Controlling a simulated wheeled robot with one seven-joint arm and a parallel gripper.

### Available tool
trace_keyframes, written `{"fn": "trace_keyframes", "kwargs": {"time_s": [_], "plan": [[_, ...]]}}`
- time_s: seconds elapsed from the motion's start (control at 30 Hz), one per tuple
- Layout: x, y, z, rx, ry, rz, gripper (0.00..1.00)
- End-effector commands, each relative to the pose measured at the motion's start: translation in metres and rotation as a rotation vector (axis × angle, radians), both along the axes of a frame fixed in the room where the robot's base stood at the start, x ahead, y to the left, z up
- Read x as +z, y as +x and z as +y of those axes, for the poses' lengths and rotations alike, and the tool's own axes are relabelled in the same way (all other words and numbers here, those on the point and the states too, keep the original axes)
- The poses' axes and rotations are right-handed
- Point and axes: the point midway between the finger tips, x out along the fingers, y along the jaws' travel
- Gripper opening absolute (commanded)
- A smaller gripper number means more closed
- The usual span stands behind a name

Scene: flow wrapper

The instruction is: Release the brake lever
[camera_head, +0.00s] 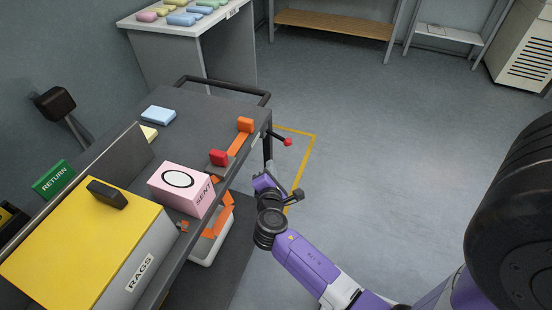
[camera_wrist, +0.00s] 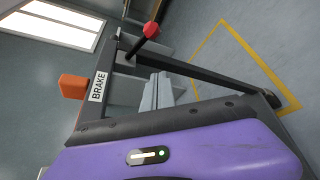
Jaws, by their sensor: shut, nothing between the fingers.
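The brake lever is a short dark rod ending in a red ball knob (camera_head: 287,141). It sticks out from the cart's right side, near the far corner. In the wrist view its red knob (camera_wrist: 151,30) is near the top, with the rod slanting down-left toward the cart post. A white BRAKE label (camera_wrist: 98,87) is on the cart edge beside it. My gripper (camera_wrist: 160,88) is shut and empty, its grey fingers side by side below the knob and apart from it. In the head view my purple wrist is beside the cart, below the lever; the fingertips are hard to make out.
A white bin (camera_head: 208,250) sits below. Floor to the right is clear, with a yellow line (camera_head: 305,165).

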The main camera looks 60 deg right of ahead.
Motion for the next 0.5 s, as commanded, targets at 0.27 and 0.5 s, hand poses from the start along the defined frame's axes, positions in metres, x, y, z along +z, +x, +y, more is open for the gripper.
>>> {"fn": "trace_keyframes", "kwargs": {"time_s": [0.27,0.5], "plan": [[-0.013,0.020,-0.043,-0.004,0.001,-0.002,0.00],[-0.025,0.039,-0.083,-0.002,0.001,-0.002,0.00]]}}
